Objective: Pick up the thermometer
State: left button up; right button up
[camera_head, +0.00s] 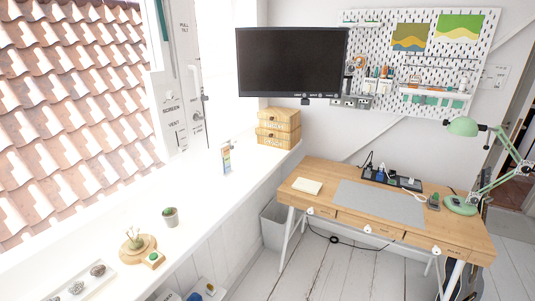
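A small upright strip with coloured bands, which looks like the thermometer (226,158), stands on the white window ledge (205,215). It is left of the stacked yellow boxes and near the window frame. It is too small in the picture to read any scale on it. Nothing is touching it. Neither of my grippers shows in the head view.
On the ledge are a potted cactus (170,217), a round wooden piece with a plant (137,246), a small wood-and-green block (153,260), a tray of stones (78,286) and yellow boxes (278,132). A wooden desk (290,187) with a green lamp (462,127) stands right.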

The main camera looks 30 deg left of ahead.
aim_at(224, 155)
jog(key=i+u, duration=0.3)
jog(key=i, duration=0.15)
jog(key=i+l+u, duration=0.15)
jog(key=i+u, duration=0.2)
jog(key=i+l+u, duration=0.3)
jog(key=i, duration=0.2)
